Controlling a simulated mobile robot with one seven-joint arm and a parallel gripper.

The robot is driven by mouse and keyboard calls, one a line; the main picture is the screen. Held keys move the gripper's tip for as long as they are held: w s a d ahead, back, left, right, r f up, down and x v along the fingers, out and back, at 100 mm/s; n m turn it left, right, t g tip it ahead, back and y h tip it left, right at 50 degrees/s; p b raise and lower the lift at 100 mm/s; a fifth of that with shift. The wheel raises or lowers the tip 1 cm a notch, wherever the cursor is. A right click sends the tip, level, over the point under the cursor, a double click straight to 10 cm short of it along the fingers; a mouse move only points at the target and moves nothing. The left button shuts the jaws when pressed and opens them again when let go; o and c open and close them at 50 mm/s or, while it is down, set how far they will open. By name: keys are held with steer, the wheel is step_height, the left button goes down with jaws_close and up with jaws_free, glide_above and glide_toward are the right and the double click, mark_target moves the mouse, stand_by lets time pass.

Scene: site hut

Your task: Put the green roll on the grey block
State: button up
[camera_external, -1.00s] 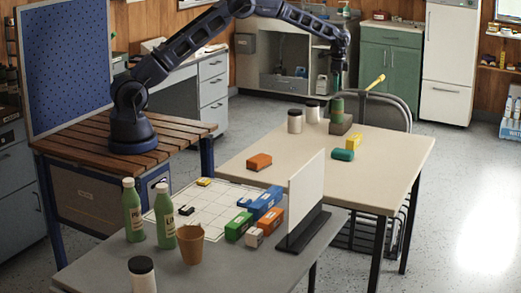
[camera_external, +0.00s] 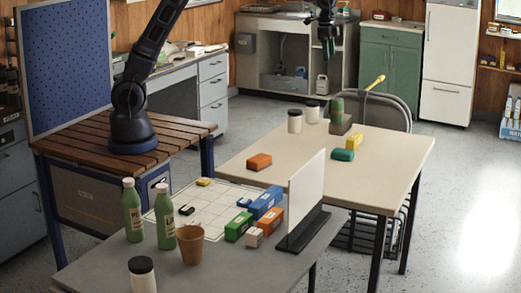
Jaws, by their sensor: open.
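The green roll (camera_external: 337,105) stands upright at the back of the cream table. It appears to rest on the grey block (camera_external: 342,128), though its lower end is small and hard to make out at this distance. My gripper (camera_external: 328,56) is open and empty, pointing down, well above the green roll and apart from it.
White jars with black lids (camera_external: 295,121) stand left of the block. A yellow item (camera_external: 354,141), a teal item (camera_external: 342,155) and an orange block (camera_external: 259,162) lie on the cream table (camera_external: 385,165). A white upright panel (camera_external: 306,190) stands on the nearer grey table, among bottles and coloured blocks.

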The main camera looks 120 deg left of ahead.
steer(key=s+d+r+t, duration=0.1)
steer(key=s+d+r, duration=0.3)
steer(key=d, duration=0.6)
steer(key=s+d+r, duration=0.3)
steer(key=s+d, duration=0.1)
steer(key=d, duration=0.6)
steer(key=s+d+r+t, duration=0.1)
steer(key=s+d+r, duration=0.3)
steer(key=d, duration=0.5)
steer(key=s+d+f, duration=0.3)
steer(key=s+d, duration=0.6)
steer(key=s, duration=0.3)
steer(key=s+d+f+m+t, duration=0.1)
steer(key=s+d+f, duration=0.2)
steer(key=s+d, duration=0.6)
steer(key=s, duration=0.3)
steer(key=shift+s+d+f+t+h, duration=0.15)
steer(key=shift+s+f+t+h, duration=0.15)
steer(key=shift+s+h, duration=0.1)
